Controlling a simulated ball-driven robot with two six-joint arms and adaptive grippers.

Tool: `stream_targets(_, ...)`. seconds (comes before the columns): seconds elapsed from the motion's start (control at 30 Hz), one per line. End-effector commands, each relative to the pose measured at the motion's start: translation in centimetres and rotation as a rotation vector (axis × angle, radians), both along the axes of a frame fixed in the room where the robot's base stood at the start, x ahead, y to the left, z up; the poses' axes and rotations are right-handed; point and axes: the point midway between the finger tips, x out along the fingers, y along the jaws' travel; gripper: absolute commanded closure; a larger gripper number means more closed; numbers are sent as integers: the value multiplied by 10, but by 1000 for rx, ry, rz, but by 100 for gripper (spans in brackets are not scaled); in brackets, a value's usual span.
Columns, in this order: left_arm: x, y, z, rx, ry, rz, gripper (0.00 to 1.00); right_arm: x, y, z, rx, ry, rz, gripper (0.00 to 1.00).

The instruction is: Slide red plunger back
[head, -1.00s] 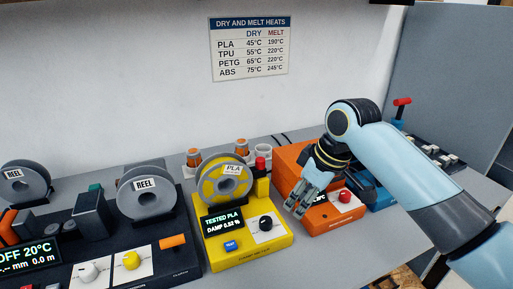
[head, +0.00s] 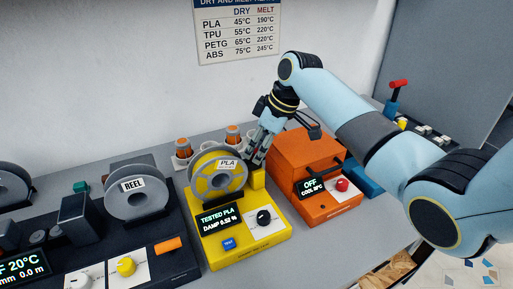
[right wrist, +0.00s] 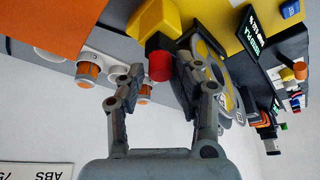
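The red plunger (right wrist: 159,67) shows in the right wrist view, beside the yellow block (right wrist: 160,18) of the yellow damp meter. In the head view the plunger is hidden behind my right gripper. The yellow damp meter (head: 245,253) carries a PLA reel (head: 218,180) and a screen reading TESTED PLA, DAMP 0.52 %. My right gripper (head: 256,160) points down behind the meter's right side. In the right wrist view its fingers (right wrist: 158,80) are open, with the plunger between their tips, nearer the right finger. Contact cannot be told. My left gripper is not in view.
An orange dryer (head: 300,158) reading OFF stands right of the meter, close to my right arm. A dark extruder unit (head: 170,255) with a reel stands on the left. Several orange-and-white spools (head: 183,148) stand behind. A red-handled lever (head: 398,84) is at the back right.

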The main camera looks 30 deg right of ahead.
Motion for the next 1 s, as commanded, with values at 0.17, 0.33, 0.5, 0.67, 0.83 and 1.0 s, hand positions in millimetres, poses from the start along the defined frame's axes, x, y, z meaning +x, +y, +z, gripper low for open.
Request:
stream_targets(0.17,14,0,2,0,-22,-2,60,2,2,-8,-1,-1,1,66)
stream_targets(0.33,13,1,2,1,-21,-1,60,3,2,-9,-1,-1,1,66)
stream_targets(0.5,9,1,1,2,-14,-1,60,2,2,-8,-1,-1,1,82)
stream_targets(0.67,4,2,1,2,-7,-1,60,2,2,-8,-1,-1,1,100)
stream_targets(0.83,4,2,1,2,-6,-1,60,2,2,-8,-1,-1,1,100)
stream_targets(1.0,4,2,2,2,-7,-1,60,2,-1,-8,-1,0,0,100)
